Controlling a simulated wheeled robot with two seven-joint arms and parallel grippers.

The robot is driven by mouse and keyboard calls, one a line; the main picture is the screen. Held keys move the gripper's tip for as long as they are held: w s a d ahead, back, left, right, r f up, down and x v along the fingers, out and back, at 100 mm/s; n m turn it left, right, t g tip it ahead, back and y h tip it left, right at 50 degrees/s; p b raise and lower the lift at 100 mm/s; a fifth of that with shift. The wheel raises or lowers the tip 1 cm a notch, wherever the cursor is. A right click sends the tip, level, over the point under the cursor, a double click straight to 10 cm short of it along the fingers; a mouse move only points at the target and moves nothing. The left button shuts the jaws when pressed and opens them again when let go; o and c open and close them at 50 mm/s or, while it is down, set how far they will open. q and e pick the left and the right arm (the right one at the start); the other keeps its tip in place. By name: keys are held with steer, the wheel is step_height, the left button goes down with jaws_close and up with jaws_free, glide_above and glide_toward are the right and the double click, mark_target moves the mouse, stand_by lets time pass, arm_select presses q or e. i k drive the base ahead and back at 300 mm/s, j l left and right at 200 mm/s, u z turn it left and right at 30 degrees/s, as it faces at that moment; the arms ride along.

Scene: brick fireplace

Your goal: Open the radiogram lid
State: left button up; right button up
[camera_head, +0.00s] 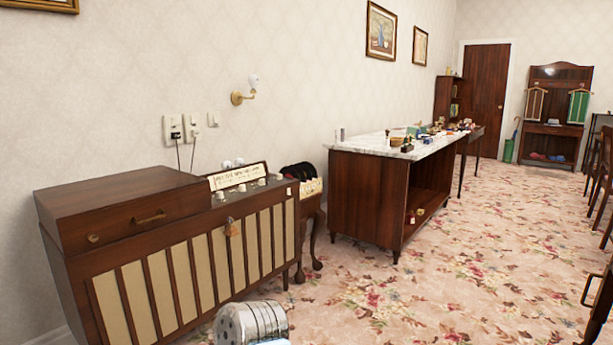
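The radiogram (170,262) is a long dark wood cabinet with a cream slatted front, standing against the wall at the left. Its lid (118,190) is the raised wooden box on the left part of its top and lies shut. A brass handle (150,217) and a small round brass fitting (93,238) are on the lid's front face. A dial panel with white knobs (238,176) is on the right part of the top. A small orange-brown tag or padlock (232,227) hangs at the front. Neither gripper shows.
A silvery cylinder, seemingly part of my arm, shows at the bottom. A record stand (309,190) is beside the radiogram. Beyond it is a marble-topped counter (368,146) with small objects. Dark chairs (604,165) line the right edge. The flowered carpet (450,280) between is clear.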

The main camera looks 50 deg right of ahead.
mark_target(126, 201)
steer(key=i+l+z, duration=0.1)
steer(key=l, duration=0.35)
steer(key=i+l+z, duration=0.15)
steer(key=l, duration=0.3)
steer(key=i+l+z, duration=0.1)
steer(key=l, duration=0.35)
steer(key=i+l+z, duration=0.1)
steer(key=i+l, duration=0.2)
steer(key=i+l+z, duration=0.15)
steer(key=l, duration=0.35)
steer(key=i+l+z, duration=0.1)
steer(key=i+l, duration=0.2)
steer(key=k+l+z, duration=0.1)
steer(key=l, duration=0.5)
steer(key=l+z, duration=0.1)
steer(key=l, duration=0.5)
steer(key=j+u, duration=0.1)
steer(key=u, duration=0.65)
steer(key=j+u, duration=0.15)
steer(key=u, duration=0.25)
steer(key=j+u, duration=0.1)
steer(key=u, duration=0.25)
